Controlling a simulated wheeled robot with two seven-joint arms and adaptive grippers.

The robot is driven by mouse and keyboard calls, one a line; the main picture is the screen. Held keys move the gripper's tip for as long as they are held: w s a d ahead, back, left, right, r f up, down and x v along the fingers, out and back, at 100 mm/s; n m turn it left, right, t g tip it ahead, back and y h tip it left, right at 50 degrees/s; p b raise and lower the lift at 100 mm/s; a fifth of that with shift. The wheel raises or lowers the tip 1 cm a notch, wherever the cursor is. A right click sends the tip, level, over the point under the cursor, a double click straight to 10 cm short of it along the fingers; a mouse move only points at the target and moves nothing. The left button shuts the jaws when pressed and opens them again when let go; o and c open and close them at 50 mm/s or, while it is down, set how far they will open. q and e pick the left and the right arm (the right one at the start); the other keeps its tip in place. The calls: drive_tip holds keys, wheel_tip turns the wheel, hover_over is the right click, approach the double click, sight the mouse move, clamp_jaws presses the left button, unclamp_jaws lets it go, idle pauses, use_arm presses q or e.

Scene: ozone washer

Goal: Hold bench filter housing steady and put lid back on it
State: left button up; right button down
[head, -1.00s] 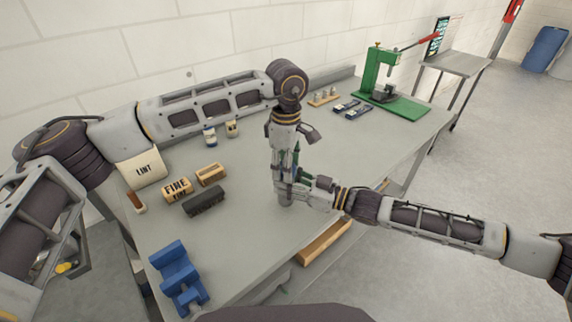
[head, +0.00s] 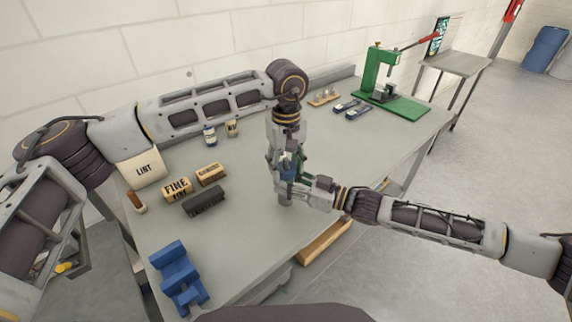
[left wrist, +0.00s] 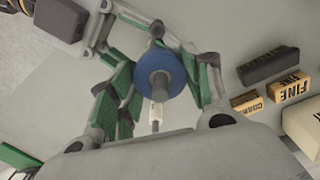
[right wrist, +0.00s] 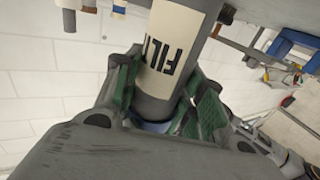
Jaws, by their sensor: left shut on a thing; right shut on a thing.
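The filter housing (head: 285,199) is a grey upright cylinder on the bench. Its cream label reading "FILT" shows in the right wrist view (right wrist: 176,45). My right gripper (head: 288,188) is shut around the housing from the right side. The blue round lid (head: 288,168) has a grey knob in its middle, seen from above in the left wrist view (left wrist: 158,80). My left gripper (head: 287,166) points down and is shut on the lid, directly above my right gripper. The lid is at the housing's top; the grippers hide whether it is fully seated.
On the bench (head: 240,240), a dark brush (head: 205,203), "FINE" block (head: 176,190), second block (head: 210,173) and lint box (head: 143,168) lie left. A green press (head: 380,75) stands far right. Bare bench surrounds the housing.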

use_arm(q)
drive_tip(key=shift+w+a+m, duration=0.1)
drive_tip(key=shift+w+m, duration=0.1)
drive_tip(key=shift+m, duration=0.7)
drive_tip(key=o, duration=1.2)
drive_tip(key=shift+s, duration=0.1)
drive_tip(key=shift+c, duration=0.2)
drive_tip(key=shift+r, duration=0.1)
drive_tip(key=shift+r, duration=2.15)
drive_tip(key=shift+s+d+r, duration=0.1)
drive_tip(key=shift+d, duration=0.1)
drive_tip(key=shift+c, duration=0.4)
